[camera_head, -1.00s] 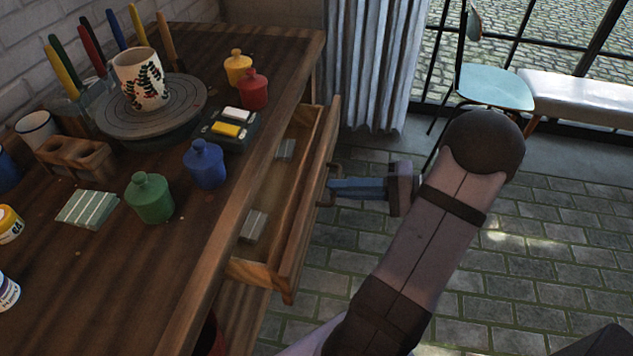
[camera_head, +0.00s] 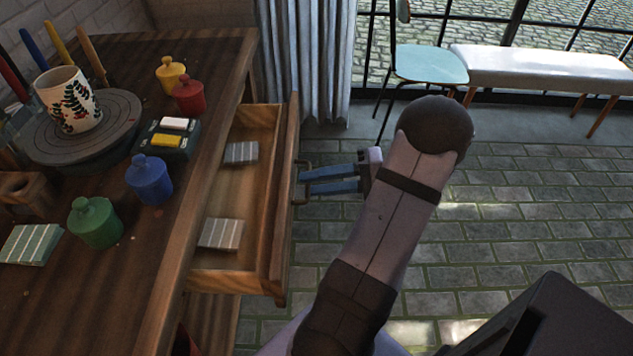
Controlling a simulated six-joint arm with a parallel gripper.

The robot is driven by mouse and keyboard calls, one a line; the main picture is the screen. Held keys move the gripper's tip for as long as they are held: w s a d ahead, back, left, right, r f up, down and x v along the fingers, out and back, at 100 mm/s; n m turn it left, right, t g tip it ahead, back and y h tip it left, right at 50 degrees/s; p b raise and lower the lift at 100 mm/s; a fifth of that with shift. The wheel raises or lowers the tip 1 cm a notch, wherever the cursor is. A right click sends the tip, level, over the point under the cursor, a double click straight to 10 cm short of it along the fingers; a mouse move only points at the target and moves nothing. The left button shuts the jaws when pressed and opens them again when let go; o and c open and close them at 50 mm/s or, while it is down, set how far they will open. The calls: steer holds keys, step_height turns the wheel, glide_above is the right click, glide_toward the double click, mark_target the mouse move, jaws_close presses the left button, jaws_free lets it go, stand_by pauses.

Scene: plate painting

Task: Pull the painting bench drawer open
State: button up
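The wooden drawer (camera_head: 282,225) of the painting bench (camera_head: 150,268) stands well out from the bench's right side, and its inside is visible. Its dark handle (camera_head: 299,201) is on the outer right face. My gripper (camera_head: 304,182), with two blue fingers, reaches in from the right at the handle. The fingers are spread with a gap between them, and their tips are close to the handle. I cannot tell whether they touch it.
Two grey striped blocks (camera_head: 221,235) (camera_head: 240,153) lie in the drawer. On the bench stand a painted cup (camera_head: 70,100) on a turntable (camera_head: 115,130) and several coloured pots (camera_head: 95,222). A blue chair (camera_head: 430,65) and white bench (camera_head: 530,58) stand behind. Stone floor at right is clear.

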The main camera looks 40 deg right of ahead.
steer(key=v, duration=0.7)
steer(key=shift+p, duration=0.45)
steer(key=shift+s+d, duration=0.1)
steer(key=shift+s, duration=0.05)
